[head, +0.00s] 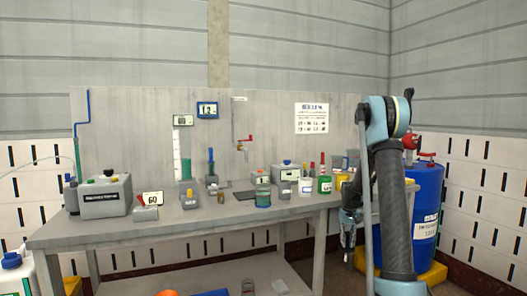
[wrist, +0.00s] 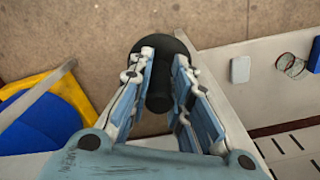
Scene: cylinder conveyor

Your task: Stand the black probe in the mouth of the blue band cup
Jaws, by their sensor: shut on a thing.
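My gripper (head: 348,228) hangs low at the right end of the bench in the head view. In the wrist view my gripper (wrist: 165,58) is shut on a black object, which I take to be the black probe (wrist: 159,98). Its rounded dark end shows beyond the fingertips, and the fingers cover its sides. The probe cannot be made out in the head view. A small white cup with a bluish mark (head: 305,187) stands on the bench near the front right; it may be the blue band cup, but its band is too small to be sure. My gripper is apart from it.
A blue drum (head: 427,205) stands at right. The lower shelf holds a glass jar (wrist: 290,65). Bare floor lies below my gripper.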

